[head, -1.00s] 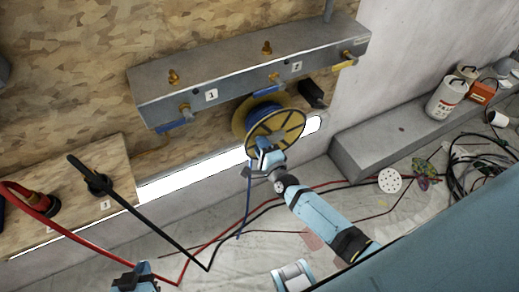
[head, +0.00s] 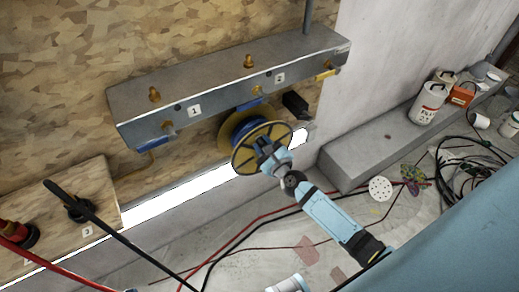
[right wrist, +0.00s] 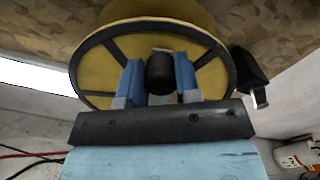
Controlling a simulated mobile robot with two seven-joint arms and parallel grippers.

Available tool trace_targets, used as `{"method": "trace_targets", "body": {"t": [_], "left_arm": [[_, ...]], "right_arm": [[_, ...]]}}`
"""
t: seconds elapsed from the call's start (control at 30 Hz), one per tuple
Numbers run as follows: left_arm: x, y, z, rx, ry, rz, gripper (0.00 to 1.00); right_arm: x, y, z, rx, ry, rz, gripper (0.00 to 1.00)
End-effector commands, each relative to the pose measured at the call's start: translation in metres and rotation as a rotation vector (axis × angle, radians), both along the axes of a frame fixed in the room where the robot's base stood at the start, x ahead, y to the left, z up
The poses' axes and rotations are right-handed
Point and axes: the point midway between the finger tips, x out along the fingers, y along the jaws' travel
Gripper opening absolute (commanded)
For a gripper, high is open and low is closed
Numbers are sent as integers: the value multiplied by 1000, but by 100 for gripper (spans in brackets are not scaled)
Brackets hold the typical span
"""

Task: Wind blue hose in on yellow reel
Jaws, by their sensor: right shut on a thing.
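The yellow reel (head: 243,160) with a dark rim and spokes sits below the grey manifold bar. Blue hose (head: 238,124) shows as a band wound between its flanges. No loose length of hose shows hanging below the reel. My right gripper (head: 268,150) is at the reel's front face. In the right wrist view its blue fingers are shut on the black crank knob (right wrist: 160,72), one on each side, with the yellow reel face (right wrist: 100,70) behind.
The grey manifold bar (head: 215,92) with brass valves is close above the reel. A black block (head: 295,104) is just right of it. Red and black hoses cross the floor below. A concrete ledge (head: 365,150) stands at right, with a white canister (head: 428,103) on it.

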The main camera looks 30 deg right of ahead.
Motion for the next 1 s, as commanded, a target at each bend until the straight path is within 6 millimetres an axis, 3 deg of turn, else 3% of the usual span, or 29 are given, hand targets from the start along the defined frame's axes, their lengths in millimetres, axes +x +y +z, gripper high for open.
{"method": "trace_targets", "body": {"t": [0.73, 0.77, 0.8, 0.87, 1.0], "left_arm": [[-1, -1, -1, -1, -5, -3, 0], [-1, -1, -1, -1, -4, -3, 0], [-1, -1, -2, 0, -3, -3, 0], [-1, -1, -2, 0, -2, -3, 0], [-1, -1, -2, -1, -2, -2, 0]], "right_arm": [[1, -9, 2, 83, 2, -3, 0], [1, -9, 2, 82, 2, -3, 37], [1, -8, 2, 82, 3, -2, 46], [1, -8, 2, 83, 3, -2, 56], [0, -8, 2, 83, 3, -1, 56]]}}
